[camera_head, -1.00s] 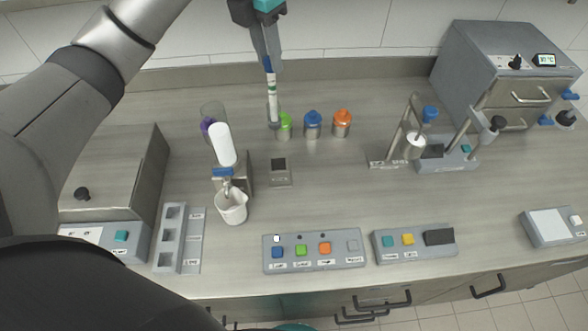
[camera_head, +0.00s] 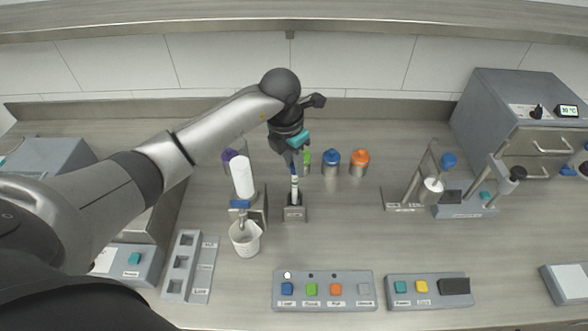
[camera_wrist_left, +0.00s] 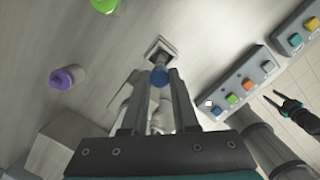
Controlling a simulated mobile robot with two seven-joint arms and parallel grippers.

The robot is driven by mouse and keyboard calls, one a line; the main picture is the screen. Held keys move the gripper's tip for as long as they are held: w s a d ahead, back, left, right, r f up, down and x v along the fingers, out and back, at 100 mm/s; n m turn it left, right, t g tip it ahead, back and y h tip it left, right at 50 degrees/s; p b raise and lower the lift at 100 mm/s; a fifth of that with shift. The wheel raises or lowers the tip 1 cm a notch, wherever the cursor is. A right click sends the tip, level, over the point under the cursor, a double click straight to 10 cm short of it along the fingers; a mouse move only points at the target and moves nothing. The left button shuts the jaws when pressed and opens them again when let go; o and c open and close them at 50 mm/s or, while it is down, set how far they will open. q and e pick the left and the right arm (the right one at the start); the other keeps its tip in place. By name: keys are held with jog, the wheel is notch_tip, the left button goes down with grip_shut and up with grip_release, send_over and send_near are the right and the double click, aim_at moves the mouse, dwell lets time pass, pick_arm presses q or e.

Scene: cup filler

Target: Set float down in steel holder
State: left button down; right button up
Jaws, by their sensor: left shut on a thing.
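The float (camera_head: 295,188) is a slim white stick with a green band and a blue top. My left gripper (camera_head: 294,170) is shut on its upper part and holds it upright. The float's lower end is at the mouth of the small steel holder (camera_head: 294,214); I cannot tell how deep it sits. In the left wrist view, the float's blue top (camera_wrist_left: 160,77) shows between the fingers, in line with the square holder (camera_wrist_left: 160,46). My right gripper (camera_wrist_left: 287,102) shows small and dark at the right, over the floor, its fingers apart.
A white dispenser (camera_head: 242,178) and a white beaker (camera_head: 245,239) stand close left of the holder. Blue (camera_head: 331,163) and orange (camera_head: 360,163) capped jars stand behind. A button panel (camera_head: 323,290) lies in front. The counter right of the holder is clear.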

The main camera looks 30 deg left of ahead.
pick_arm(q)
jog(key=shift+f, duration=1.4)
jog(key=shift+f, duration=0.2)
jog(key=c, duration=0.7)
grip_release()
jog(key=shift+r, duration=0.1)
jog(key=r, duration=0.4)
jog(key=s+r, duration=0.1)
jog(key=r, duration=0.7)
jog(key=shift+s+a, duration=0.3)
jog(key=shift+s, duration=0.05)
